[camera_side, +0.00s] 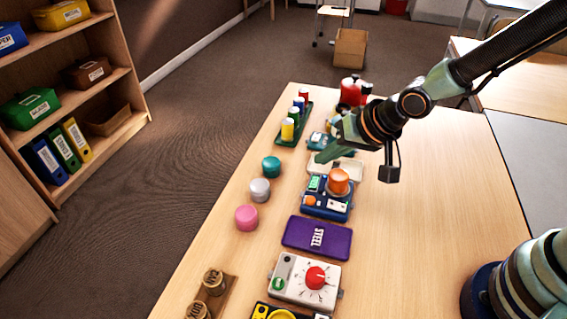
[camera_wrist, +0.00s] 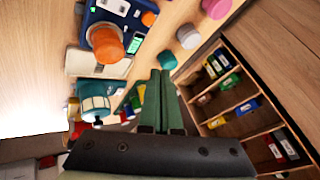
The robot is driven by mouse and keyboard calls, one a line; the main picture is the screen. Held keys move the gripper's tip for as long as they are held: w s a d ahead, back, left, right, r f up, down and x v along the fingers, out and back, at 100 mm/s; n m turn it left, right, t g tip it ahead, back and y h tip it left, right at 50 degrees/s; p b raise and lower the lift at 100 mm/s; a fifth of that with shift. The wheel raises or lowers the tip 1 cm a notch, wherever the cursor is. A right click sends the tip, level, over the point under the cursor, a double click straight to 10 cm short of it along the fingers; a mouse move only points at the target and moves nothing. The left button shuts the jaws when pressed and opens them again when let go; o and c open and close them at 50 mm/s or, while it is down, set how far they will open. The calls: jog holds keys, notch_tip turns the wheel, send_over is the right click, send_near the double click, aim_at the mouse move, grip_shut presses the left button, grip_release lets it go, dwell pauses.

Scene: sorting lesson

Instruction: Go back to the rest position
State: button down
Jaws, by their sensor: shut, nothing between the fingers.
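My gripper (camera_side: 325,154) is shut and empty, raised over the table on the arm reaching in from the upper right. Its green fingers (camera_wrist: 158,88) are pressed together in the wrist view. An orange cylinder (camera_side: 338,180) stands on a blue device (camera_side: 326,210) below and nearer the side camera than the fingers. The wrist view also shows the orange cylinder (camera_wrist: 107,44). A teal cylinder (camera_side: 271,167), a grey one (camera_side: 260,190) and a pink one (camera_side: 247,218) stand in a row along the table's left side. A pale plate (camera_side: 349,168) is partly hidden behind the gripper.
A green tray (camera_side: 283,137) holds coloured cylinders at the far end. Red objects (camera_side: 352,90) stand behind my gripper. The table's right side is mostly clear.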

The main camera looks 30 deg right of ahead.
jog(key=s+d+r+n+h, duration=0.1)
jog(key=s+d+r+n, duration=0.1)
jog(key=s+d+r, duration=0.2)
jog(key=s+d+r+n+g+h, duration=0.1)
jog(key=s+d+r+n, duration=0.1)
jog(key=s+d+r, duration=0.3)
jog(key=d+r, duration=0.4)
jog(key=d, duration=0.2)
jog(key=shift+d+h, duration=0.3)
